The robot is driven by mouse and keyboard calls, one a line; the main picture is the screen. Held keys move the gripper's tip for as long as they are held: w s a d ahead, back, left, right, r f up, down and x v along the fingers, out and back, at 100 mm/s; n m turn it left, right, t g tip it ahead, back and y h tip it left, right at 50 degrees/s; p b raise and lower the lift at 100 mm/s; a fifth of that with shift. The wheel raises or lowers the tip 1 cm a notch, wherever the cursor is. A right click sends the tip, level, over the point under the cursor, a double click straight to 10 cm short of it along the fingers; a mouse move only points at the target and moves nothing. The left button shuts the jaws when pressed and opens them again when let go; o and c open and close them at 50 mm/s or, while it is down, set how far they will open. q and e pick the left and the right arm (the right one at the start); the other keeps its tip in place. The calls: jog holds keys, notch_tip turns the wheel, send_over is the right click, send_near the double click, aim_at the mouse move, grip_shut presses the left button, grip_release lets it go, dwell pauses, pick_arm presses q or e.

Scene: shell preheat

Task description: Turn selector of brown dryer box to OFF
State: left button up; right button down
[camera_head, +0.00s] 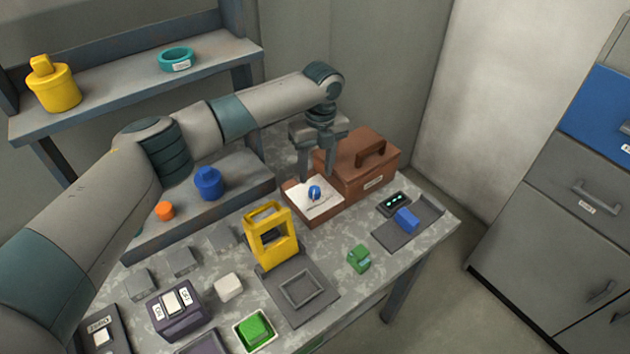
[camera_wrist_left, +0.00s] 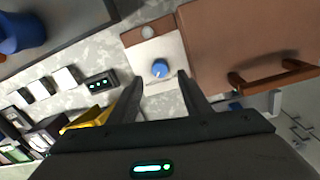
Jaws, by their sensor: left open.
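The brown dryer box (camera_head: 360,173) stands at the back right of the table, with a brown handle on its lid. Its low front part carries a white panel (camera_head: 318,198) with a blue selector knob (camera_head: 315,192). In the left wrist view the blue knob (camera_wrist_left: 160,68) sits on the white panel, just beyond and between my fingertips. My left gripper (camera_head: 318,175) is open and empty, pointing down above the panel, apart from the knob as far as I can tell. The panel's markings are too small to read. My right gripper is not in view.
A yellow frame (camera_head: 270,238) stands left of the panel. A dark tray with a blue block (camera_head: 407,220) and a small green object (camera_head: 359,258) lie to the right and front. A raised grey shelf with a blue jar (camera_head: 208,183) is behind left.

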aim_at(315, 189)
pick_arm(q)
jog(key=shift+a+f+p, duration=0.15)
jog(key=shift+f+p, duration=0.45)
jog(key=shift+f, duration=2.4)
jog(key=shift+c, duration=0.6)
jog(key=c, duration=0.9)
